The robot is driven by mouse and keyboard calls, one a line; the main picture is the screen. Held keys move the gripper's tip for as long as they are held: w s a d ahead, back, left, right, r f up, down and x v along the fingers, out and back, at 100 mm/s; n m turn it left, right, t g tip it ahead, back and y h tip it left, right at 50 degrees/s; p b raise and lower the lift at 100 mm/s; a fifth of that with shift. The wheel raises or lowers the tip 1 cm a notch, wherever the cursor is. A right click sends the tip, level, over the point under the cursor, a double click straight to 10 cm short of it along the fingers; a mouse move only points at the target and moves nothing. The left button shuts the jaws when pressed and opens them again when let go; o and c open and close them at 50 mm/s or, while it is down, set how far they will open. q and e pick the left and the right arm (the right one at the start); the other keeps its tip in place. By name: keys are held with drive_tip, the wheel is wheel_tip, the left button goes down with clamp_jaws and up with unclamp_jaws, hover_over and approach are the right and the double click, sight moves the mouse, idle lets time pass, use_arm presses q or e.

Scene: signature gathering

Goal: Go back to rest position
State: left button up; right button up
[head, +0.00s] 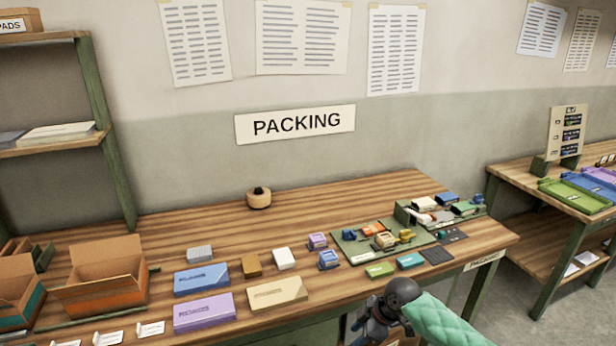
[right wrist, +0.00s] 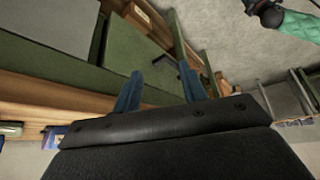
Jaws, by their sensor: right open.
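My right gripper (right wrist: 161,68) shows in the right wrist view with its two blue fingers spread apart and nothing between them. In the head view, my right arm, in a green quilted sleeve, comes in from the bottom right. My left gripper does not show in the head view.
On the table are purple (head: 204,312), blue (head: 202,279) and tan boxes (head: 277,292), a green tray (head: 352,247) of small items and an open carton (head: 101,291). A second table (head: 553,207) stands at the right. Floor (head: 510,270) shows between the tables.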

drive_tip(key=s+d+f+m+t+h, duration=0.1)
drive_tip(key=s+f+m, duration=0.2)
drive_tip(key=f, duration=0.8)
drive_tip(key=s+d+f+m, duration=0.1)
drive_tip(key=s+f+m, duration=0.2)
drive_tip(key=f, duration=0.7)
drive_tip(key=s+d+f+m+t+h, duration=0.1)
drive_tip(key=s+f+m, duration=0.2)
drive_tip(key=f, duration=0.8)
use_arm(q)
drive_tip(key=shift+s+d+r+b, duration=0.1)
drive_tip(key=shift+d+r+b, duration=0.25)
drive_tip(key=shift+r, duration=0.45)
use_arm(e)
drive_tip(key=s+d+f+m+h, duration=0.1)
drive_tip(key=s+f+m, duration=0.1)
drive_tip(key=s+f, duration=0.8)
drive_tip(key=s+d+f+m+g+h, duration=0.1)
drive_tip(key=s+d+f+m+h, duration=0.1)
drive_tip(key=s+f, duration=0.8)
drive_tip(key=s+m, duration=0.1)
drive_tip(key=s, duration=0.7)
drive_tip(key=shift+s+f, duration=0.25)
drive_tip(key=shift+f, duration=0.15)
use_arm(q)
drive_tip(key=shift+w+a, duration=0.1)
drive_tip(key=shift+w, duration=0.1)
use_arm(e)
drive_tip(key=shift+d, duration=0.1)
